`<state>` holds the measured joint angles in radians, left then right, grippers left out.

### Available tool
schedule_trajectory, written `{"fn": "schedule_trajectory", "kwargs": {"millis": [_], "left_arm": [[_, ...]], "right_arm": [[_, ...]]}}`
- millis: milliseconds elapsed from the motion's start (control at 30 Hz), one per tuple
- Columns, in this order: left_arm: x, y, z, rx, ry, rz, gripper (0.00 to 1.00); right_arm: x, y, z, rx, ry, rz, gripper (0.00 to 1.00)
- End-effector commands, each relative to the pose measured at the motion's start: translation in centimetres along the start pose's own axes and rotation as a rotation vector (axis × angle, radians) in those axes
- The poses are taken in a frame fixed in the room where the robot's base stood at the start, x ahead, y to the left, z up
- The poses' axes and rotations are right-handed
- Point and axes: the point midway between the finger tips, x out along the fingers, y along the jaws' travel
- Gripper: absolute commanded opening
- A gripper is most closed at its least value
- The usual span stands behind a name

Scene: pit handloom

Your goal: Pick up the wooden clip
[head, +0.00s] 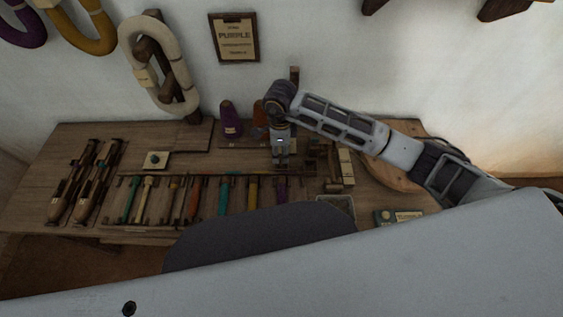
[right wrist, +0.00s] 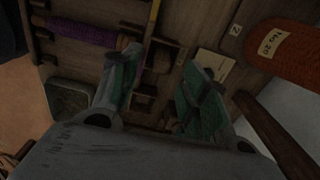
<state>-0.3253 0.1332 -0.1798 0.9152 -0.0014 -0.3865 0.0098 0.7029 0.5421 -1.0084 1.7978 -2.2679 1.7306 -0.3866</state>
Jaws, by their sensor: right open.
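My right gripper (head: 281,163) hangs over the back middle of the wooden bench. In the right wrist view its two green-padded fingers (right wrist: 160,72) are spread apart, with nothing clearly held between them. Small dark wooden pieces (right wrist: 150,82) lie below, in the gap between the fingers. One of them may be the wooden clip, but the dim view and the fingers leave me unable to tell which. In the head view the gripper hides the bench directly beneath it. My left gripper does not show.
A rack of coloured bobbins (head: 193,200) fills the bench middle. Wooden shuttles (head: 88,180) lie at left. A purple cone (head: 230,120) stands behind; an orange cone (right wrist: 285,48) is close to the right finger. A small tray (head: 337,205) sits at the front right.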

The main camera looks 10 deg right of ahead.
Motion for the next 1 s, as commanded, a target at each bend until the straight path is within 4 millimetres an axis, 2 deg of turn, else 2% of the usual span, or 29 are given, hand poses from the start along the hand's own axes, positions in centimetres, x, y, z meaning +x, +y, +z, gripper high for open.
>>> {"fn": "schedule_trajectory", "kwargs": {"millis": [133, 567, 1000], "left_arm": [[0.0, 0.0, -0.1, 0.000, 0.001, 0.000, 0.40], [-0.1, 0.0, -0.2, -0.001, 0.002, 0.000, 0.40], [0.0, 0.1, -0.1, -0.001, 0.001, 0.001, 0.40]], "right_arm": [[0.6, 0.0, 0.0, 0.000, -0.001, 0.000, 0.45], [1.0, 0.0, 0.0, 0.000, 0.000, 0.000, 0.45], [5.1, -0.3, -0.4, 0.000, -0.001, 0.001, 0.45]]}}
